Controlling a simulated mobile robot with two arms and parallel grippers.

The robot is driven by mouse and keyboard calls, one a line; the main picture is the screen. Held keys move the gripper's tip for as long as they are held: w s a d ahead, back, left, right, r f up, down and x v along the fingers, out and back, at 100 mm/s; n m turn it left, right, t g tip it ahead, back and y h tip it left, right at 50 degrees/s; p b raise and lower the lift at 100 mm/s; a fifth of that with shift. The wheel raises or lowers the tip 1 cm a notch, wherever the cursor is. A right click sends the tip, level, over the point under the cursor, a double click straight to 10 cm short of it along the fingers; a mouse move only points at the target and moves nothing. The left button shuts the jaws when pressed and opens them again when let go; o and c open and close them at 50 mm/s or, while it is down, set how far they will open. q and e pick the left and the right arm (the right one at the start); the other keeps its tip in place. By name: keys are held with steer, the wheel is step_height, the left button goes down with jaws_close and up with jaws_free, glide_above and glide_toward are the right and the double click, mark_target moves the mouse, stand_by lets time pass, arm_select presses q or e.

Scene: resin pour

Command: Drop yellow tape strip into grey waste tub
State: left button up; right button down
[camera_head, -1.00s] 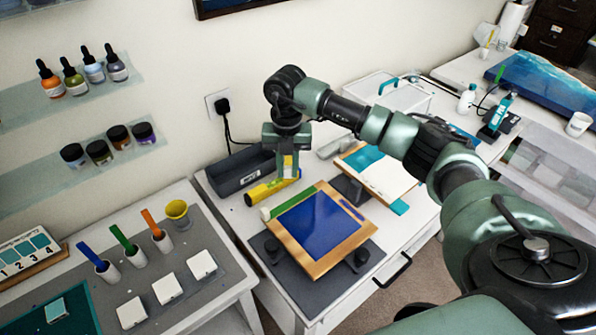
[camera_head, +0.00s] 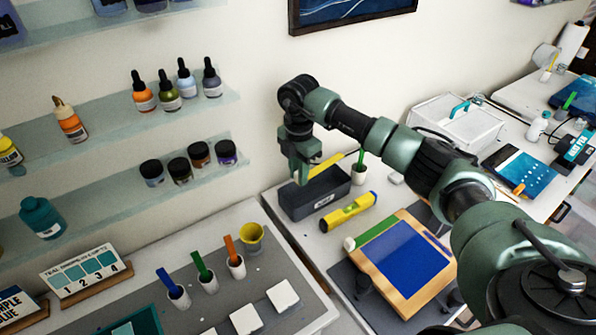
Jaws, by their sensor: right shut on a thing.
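The grey waste tub (camera_head: 322,207) stands at the back left of the white table, against the wall. My right gripper (camera_head: 299,175) reaches down over the left end of the tub and is shut. A thin yellow tape strip (camera_head: 327,164) sticks out to the right from its jaws, slanting up over the tub. The end inside the jaws is hidden by the fingers. The inside of the tub is only partly seen. My left gripper is not in view.
A white cup with a green stick (camera_head: 358,170) is right of the tub. Shelves with bottles (camera_head: 145,95) line the left wall.

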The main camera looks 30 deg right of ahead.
steer(key=f+b, duration=0.3)
steer(key=f, duration=0.1)
steer(key=f+b, duration=0.3)
steer(key=f, duration=0.2)
steer(key=shift+w+a+f, duration=0.2)
steer(key=shift+f, duration=0.1)
steer(key=shift+f+b, duration=0.45)
steer(key=shift+f, duration=0.45)
steer(key=c, duration=1.2)
jaws_free()
steer(key=shift+w+f, duration=0.1)
steer(key=shift+c, duration=0.5)
steer(key=o, duration=0.3)
steer(key=shift+f, duration=0.1)
